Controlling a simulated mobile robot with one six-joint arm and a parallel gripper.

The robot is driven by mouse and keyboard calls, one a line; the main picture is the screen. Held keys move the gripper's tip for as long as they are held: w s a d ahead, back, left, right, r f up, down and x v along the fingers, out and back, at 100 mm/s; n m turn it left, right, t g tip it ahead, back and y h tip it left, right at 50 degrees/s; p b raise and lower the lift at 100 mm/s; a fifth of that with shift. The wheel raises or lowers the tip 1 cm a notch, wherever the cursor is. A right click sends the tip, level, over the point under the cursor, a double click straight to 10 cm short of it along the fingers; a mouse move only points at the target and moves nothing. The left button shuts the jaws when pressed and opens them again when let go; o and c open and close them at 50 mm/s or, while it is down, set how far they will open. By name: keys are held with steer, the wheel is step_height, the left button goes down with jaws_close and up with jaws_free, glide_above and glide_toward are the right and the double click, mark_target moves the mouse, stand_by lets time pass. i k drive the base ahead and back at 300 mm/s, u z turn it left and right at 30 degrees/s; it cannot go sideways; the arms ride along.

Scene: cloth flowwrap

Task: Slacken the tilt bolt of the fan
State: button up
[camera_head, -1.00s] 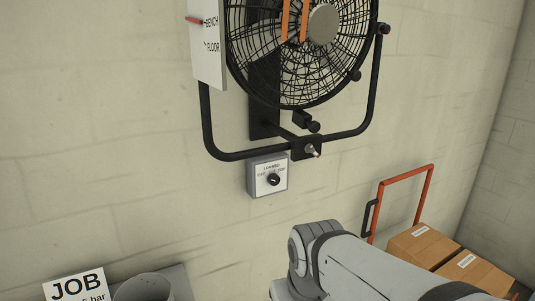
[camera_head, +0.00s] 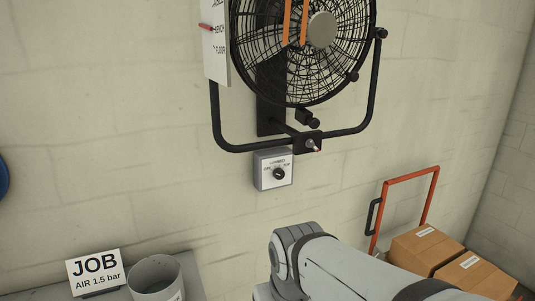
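A black wall fan (camera_head: 302,52) hangs in a U-shaped tube bracket at the top of the view, its upper edge cut off. Two orange ribbons hang over its grille. Dark knobs show on the right side (camera_head: 381,33) and below the cage (camera_head: 314,124); which one is the tilt bolt I cannot tell for sure. A white plate reading BENCH and FLOOR (camera_head: 215,45) with a red pointer stands left of the fan. My arm reaches in at the bottom; my gripper is out of view.
A grey switch box (camera_head: 273,170) with a black dial is on the wall below the fan. A JOB card reading AIR 1.5 bar (camera_head: 95,271) and a grey bin (camera_head: 156,278) stand on a bench. An orange trolley (camera_head: 406,182) carries cardboard boxes (camera_head: 425,250).

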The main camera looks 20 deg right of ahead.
mark_target(310, 143)
steer(key=k, duration=1.1)
steer(key=z, duration=0.35)
steer(key=i, duration=1)
